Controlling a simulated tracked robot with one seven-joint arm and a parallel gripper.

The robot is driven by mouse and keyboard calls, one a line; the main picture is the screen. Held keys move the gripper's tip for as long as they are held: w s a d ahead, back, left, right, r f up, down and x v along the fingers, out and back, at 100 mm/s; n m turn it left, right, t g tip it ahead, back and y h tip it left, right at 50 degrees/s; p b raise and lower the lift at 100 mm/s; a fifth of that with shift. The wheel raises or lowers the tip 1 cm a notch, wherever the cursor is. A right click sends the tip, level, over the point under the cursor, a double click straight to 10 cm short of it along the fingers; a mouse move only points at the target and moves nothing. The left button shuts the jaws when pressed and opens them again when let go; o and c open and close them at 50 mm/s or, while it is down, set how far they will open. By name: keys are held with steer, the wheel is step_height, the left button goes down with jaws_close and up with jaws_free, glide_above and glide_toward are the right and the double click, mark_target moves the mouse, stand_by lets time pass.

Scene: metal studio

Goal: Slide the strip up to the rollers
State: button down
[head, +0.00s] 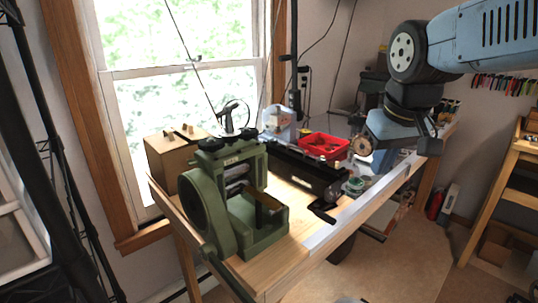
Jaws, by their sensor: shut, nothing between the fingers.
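A green rolling mill (218,201) with a round wheel on its left side stands at the front of the wooden bench. Its pale metal rollers (237,185) show inside the frame, partly in shadow. A narrow brass-coloured strip (265,199) lies on the mill's front bed, to the right of the rollers. I cannot tell whether its far end touches them. My gripper (430,146) hangs at the upper right, high and well away from the strip. It is shut and empty, and its fingertips are small and dark in this view.
A long black tool (305,171) lies on the bench (285,250) behind the mill. A pale metal rail (350,217) runs along the right bench edge. The air above the mill bed is clear.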

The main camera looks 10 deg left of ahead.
steer(key=w+a+n+g, duration=0.2)
steer(key=w+a+n, duration=0.15)
steer(key=a, duration=0.65)
steer(key=n+g, duration=0.2)
steer(key=n, duration=0.1)
glide_toward(251, 191)
steer(key=s+d, duration=0.4)
steer(key=shift+h, duration=0.3)
steer(key=shift+w+f, duration=0.2)
steer(key=shift+f, duration=2.65)
steer(key=shift+s+f, duration=0.1)
steer(key=shift+f, duration=0.75)
steer(key=shift+w+a+f, duration=0.15)
steer(key=shift+w+a, duration=0.75)
steer(key=shift+a, duration=0.2)
steer(key=shift+w+a, duration=0.9)
steer(key=shift+a, duration=0.2)
